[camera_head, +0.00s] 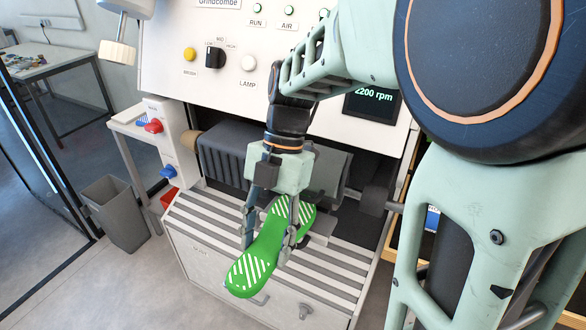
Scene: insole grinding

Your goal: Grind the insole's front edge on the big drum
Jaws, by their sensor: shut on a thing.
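A green insole (262,252) with white striped patches at both ends is held in my gripper (268,240). My gripper is shut on its middle, with one finger on each side. The insole slants, one end toward the lower left, the other toward the upper right. It is above the striped grey shelf (325,277) of the grinding machine. A large dark drum (222,155) is behind my gripper to the left, and a further dark part (330,172) shows to its right. My gripper and arm hide part of the drums. Whether the insole touches anything behind it, I cannot tell.
The machine's white panel (262,93) carries knobs, lamps and a display (372,103) reading 2200 rpm. At left are a side post with red and blue knobs (154,126), a grey bin (115,212) and a table (55,62). My arm fills the right side.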

